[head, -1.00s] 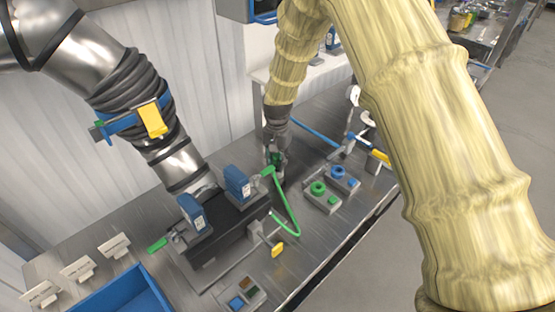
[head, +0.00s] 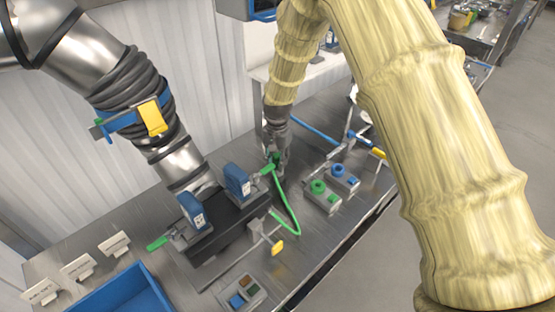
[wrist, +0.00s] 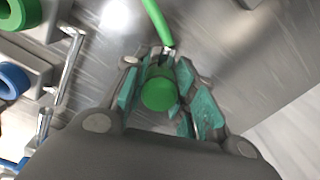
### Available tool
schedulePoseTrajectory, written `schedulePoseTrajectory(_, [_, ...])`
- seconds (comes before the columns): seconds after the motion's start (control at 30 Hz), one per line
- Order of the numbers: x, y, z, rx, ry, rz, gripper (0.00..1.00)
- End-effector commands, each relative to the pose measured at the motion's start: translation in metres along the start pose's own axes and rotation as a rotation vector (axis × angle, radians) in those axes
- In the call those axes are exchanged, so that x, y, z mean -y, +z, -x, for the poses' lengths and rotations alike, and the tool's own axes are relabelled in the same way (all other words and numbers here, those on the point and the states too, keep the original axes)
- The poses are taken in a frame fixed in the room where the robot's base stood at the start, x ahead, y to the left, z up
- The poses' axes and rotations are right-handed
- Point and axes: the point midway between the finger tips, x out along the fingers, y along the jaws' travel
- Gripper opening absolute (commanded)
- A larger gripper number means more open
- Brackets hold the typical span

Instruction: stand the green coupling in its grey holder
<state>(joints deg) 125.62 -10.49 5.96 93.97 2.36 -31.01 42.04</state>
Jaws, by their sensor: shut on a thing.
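My gripper (head: 276,158) hangs over the steel table, just behind the black machine with the blue units. In the wrist view its teal-padded fingers (wrist: 160,92) are shut on the green coupling (wrist: 158,95), whose round green end faces the camera. A green hose (wrist: 158,22) runs away from beyond the coupling; it also shows as a loop in the head view (head: 293,215). The grey holder (head: 325,206) with a green ring stands to the right of my gripper, apart from it. Its green ring also shows at the left of the wrist view (wrist: 20,12).
A similar grey holder with a blue ring (head: 337,170) stands beside the green one. A yellow-tipped lever (head: 277,248) and a small box with coloured squares (head: 245,292) are near the front. A blue tray (head: 125,295) is at lower left.

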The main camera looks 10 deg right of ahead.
Motion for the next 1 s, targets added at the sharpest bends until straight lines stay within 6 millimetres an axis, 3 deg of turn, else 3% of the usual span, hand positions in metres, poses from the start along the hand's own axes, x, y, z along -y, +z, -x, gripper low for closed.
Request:
schedulePoseTrajectory(0.17, [0.0001, -0.0001, 0.0003, -0.001, 0.0, 0.0, 0.0])
schedulePoseTrajectory(0.2, [0.0001, -0.0001, 0.0003, 0.0, 0.0, 0.0, 0.29])
schedulePoseTrajectory(0.33, [0.0001, -0.0001, 0.0003, -0.001, 0.0, 0.001, 0.52])
schedulePoseTrajectory(0.57, [0.0001, -0.0001, 0.0003, 0.0, 0.0, 0.001, 0.52])
schedulePoseTrajectory(0.7, [0.0001, 0.0, 0.0002, 0.0, 0.0, 0.001, 0.74])
schedulePoseTrajectory(1.0, [0.0001, 0.0, 0.0005, 0.0, 0.0, 0.001, 0.74])
